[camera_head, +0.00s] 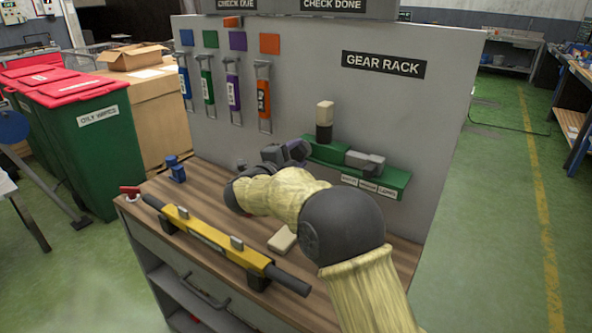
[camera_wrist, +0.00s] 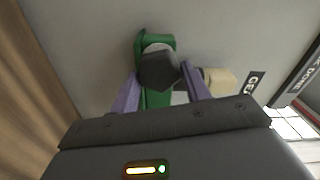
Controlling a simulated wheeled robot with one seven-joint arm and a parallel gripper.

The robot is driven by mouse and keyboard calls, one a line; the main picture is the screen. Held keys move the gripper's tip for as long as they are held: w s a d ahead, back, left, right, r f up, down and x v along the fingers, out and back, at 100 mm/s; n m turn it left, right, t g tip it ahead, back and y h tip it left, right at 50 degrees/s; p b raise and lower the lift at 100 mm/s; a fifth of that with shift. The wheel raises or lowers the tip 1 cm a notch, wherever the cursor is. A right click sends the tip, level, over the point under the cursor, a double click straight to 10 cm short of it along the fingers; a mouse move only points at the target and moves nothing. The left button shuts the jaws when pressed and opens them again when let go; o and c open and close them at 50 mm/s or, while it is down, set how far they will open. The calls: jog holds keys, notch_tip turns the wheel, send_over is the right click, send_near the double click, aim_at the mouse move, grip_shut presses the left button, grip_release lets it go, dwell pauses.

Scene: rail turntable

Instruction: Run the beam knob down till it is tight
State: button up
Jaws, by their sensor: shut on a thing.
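My gripper (camera_head: 293,151) is beside the left end of the green rack (camera_head: 399,180), partly hidden behind my own arm. In the wrist view its two purple fingers (camera_wrist: 160,70) are shut on a dark faceted piece (camera_wrist: 159,71). A pale round part shows behind that piece, with green behind it. I cannot tell whether the piece is the beam knob or whether it touches the green. A yellow beam (camera_head: 211,236) with dark ends lies on the wooden bench (camera_head: 205,180), with two small grey blocks on top. My gripper is apart from this beam.
A cream-and-dark piece (camera_head: 324,121) and a grey piece (camera_head: 364,161) stand on the rack. A cream block (camera_head: 282,238) lies on the bench. A blue item (camera_head: 175,168) and a red-topped item (camera_head: 130,192) are at its left. A grey panel (camera_head: 430,110) rises behind.

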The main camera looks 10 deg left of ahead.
jog(key=m+b, duration=0.3)
jog(key=b, duration=0.1)
jog(key=f+m+b, duration=0.1)
jog(key=m+b, duration=0.2)
jog(key=b, duration=0.1)
jog(key=shift+m, duration=0.3)
jog(key=m+b, duration=0.3)
jog(key=b, duration=0.1)
jog(key=shift+r+m, duration=0.1)
jog(key=shift+m, duration=0.2)
jog(key=o, duration=1)
jog(key=shift+a, duration=0.1)
jog(key=shift+r, duration=0.1)
jog(key=p+v, duration=0.1)
jog(key=v, duration=1.6)
jog(key=shift+s+a, duration=0.1)
jog(key=shift+s, duration=0.1)
